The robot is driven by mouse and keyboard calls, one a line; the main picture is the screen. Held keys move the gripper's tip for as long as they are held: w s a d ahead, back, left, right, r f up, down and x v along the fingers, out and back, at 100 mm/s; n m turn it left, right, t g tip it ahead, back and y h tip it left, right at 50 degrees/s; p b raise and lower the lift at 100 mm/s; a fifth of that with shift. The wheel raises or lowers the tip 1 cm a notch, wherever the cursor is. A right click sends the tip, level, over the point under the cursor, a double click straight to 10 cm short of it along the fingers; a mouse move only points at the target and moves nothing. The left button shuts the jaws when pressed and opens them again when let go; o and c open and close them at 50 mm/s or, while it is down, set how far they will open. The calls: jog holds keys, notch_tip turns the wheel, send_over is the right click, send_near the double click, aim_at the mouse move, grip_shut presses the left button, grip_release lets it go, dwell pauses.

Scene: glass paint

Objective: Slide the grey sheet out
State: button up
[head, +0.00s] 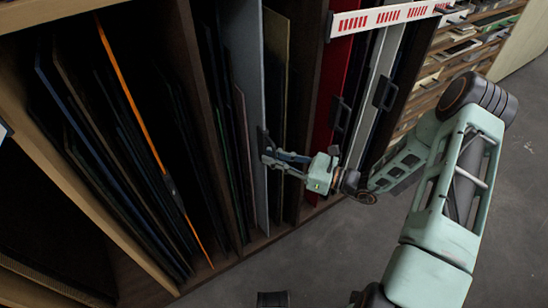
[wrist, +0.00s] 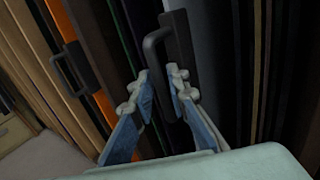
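The grey sheet (head: 246,70) stands upright in a slot of the wooden rack, its front edge facing out. A black handle (head: 262,138) is fixed on that edge. In the wrist view the grey sheet (wrist: 209,45) is right of the handle's plate, and the handle (wrist: 152,48) is a dark loop ahead of my fingers. My gripper (head: 270,158) is at the handle. In the wrist view my gripper (wrist: 160,82) is open, with one blue-padded finger on each side of the handle's lower part. I cannot tell whether either finger touches it.
An orange-edged sheet (head: 128,90) with its own handle leans in the slot to the left, among several dark sheets. A red sheet (head: 335,85) and a white one (head: 378,90) with black handles stand to the right. The grey floor (head: 330,260) in front is clear.

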grip_shut()
jog(key=s+d+p, duration=0.1)
jog(key=s+d, duration=0.7)
jog(key=s, duration=0.4)
jog(key=s+d+p, duration=0.1)
jog(key=s+d, duration=0.7)
jog(key=s, duration=0.4)
jog(key=shift+d+p, duration=0.15)
jog(key=shift+p, duration=0.2)
grip_release()
jog(key=shift+d, duration=0.1)
